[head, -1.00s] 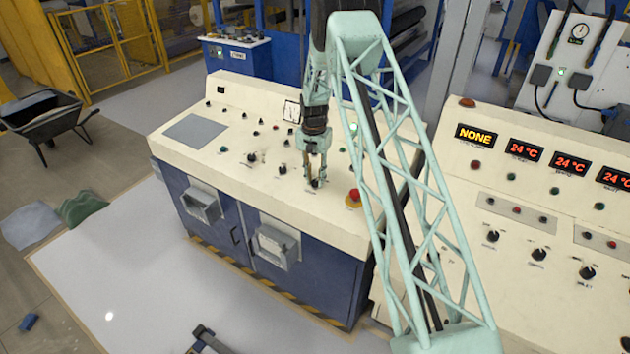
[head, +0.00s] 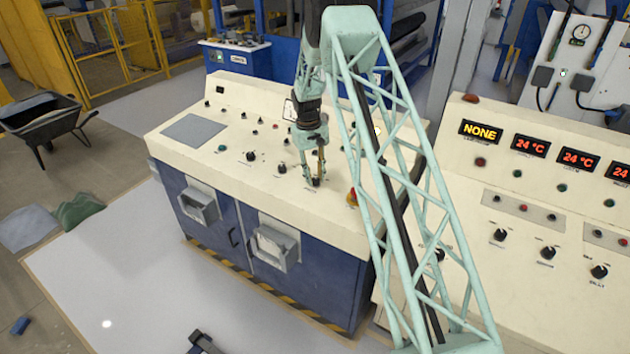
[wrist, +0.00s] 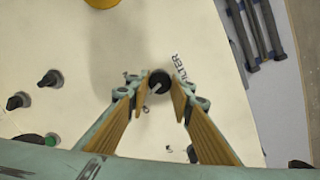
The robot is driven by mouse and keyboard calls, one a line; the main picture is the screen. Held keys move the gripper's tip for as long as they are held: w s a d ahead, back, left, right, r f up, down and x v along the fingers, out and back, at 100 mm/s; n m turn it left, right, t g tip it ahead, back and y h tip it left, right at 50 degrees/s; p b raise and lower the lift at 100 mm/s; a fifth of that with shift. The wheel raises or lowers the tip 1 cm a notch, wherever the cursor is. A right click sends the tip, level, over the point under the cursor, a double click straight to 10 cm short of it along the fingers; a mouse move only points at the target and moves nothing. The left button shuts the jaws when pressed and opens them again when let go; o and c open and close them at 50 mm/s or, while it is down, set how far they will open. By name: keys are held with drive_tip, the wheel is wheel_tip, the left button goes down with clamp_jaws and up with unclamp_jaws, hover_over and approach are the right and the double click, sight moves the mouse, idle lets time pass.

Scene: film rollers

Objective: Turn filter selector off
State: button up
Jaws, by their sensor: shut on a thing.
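The filter selector (wrist: 160,81) is a round black knob with a light pointer line, beside a printed "FILTER" label (wrist: 179,68). In the head view the selector (head: 316,182) sits near the front edge of the cream console top (head: 215,160). My gripper (head: 314,177) reaches down to it from above. In the wrist view my gripper (wrist: 161,88) has its two yellow-padded fingers on either side of the knob, shut on it. The pointer line slants toward the lower left of the wrist view. The fingers partly cover the knob's sides.
A red stop button with a yellow base (head: 351,198) stands right of the selector, partly hidden by my arm. Other black knobs (head: 251,156) (head: 282,168) sit to its left.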

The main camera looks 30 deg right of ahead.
drive_tip(key=shift+n+b, duration=0.35)
drive_tip(key=shift+n, duration=0.95)
drive_tip(key=o, duration=0.9)
drive_tip(key=shift+r, duration=0.1)
drive_tip(key=r, duration=0.4)
drive_tip(key=a+r, duration=0.1)
drive_tip(key=r, duration=0.6)
drive_tip(key=shift+w+a+r, duration=0.15)
drive_tip(key=shift+w+r, duration=0.15)
drive_tip(key=shift+r, duration=0.05)
